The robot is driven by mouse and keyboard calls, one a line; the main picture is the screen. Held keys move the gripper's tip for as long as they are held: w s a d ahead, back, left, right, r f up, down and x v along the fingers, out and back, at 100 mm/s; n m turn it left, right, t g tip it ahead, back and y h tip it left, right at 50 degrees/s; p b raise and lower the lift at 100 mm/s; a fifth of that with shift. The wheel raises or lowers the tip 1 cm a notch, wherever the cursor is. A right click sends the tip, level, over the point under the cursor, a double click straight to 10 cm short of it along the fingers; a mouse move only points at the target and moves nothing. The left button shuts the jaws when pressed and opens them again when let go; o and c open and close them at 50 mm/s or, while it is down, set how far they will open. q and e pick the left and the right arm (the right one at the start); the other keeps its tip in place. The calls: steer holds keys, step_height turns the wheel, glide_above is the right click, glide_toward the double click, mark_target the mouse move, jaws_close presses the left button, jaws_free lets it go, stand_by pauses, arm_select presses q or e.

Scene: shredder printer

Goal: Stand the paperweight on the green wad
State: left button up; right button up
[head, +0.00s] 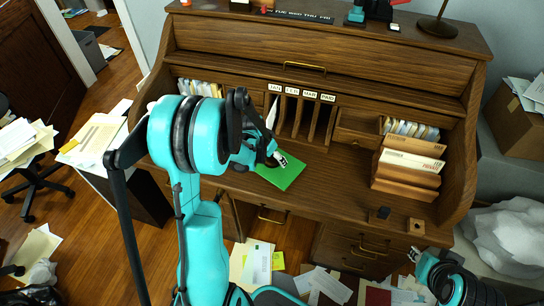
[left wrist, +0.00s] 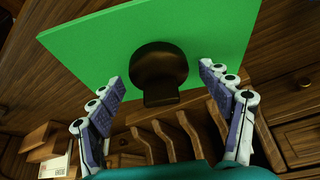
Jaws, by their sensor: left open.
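The green wad (head: 283,173) is a flat bright green slab on the desk, partly covered by my left gripper in the head view. It fills the upper part of the left wrist view (left wrist: 90,50). A dark brown rounded piece, which looks like the paperweight (left wrist: 159,68), shows against the wad and overlaps its edge. I cannot tell whether it touches the wad. My left gripper (head: 280,158) is open, its fingers on either side of the paperweight with gaps (left wrist: 161,76). The paperweight is hidden in the head view. My right gripper (head: 412,256) is at the desk's front right; its opening is unclear.
The wooden roll-top desk (head: 330,190) has upright month-labelled slots (head: 300,115) behind the wad. Wooden file trays (head: 408,168) stand at the right. A small black item (head: 384,213) and a wooden block with a hole (head: 416,227) sit near the front edge. Papers litter the floor.

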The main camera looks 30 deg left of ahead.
arm_select(q)
steer(key=shift+r, duration=0.25)
steer(key=d+p+v, duration=0.1)
steer(key=p+v, duration=0.4)
steer(key=v, duration=0.7)
steer(key=s+d+r+n+t, duration=0.1)
steer(key=s+d+r, duration=0.3)
steer(key=s+d, duration=0.3)
steer(key=s+d+r+t, duration=0.1)
steer(key=s+d+r, duration=0.4)
steer(key=s+d, duration=0.2)
steer(key=shift+s+d+n+t+y, duration=0.15)
steer(key=shift+d+n+t+y, duration=0.2)
steer(key=shift+d, duration=0.35)
steer(key=shift+r, duration=0.1)
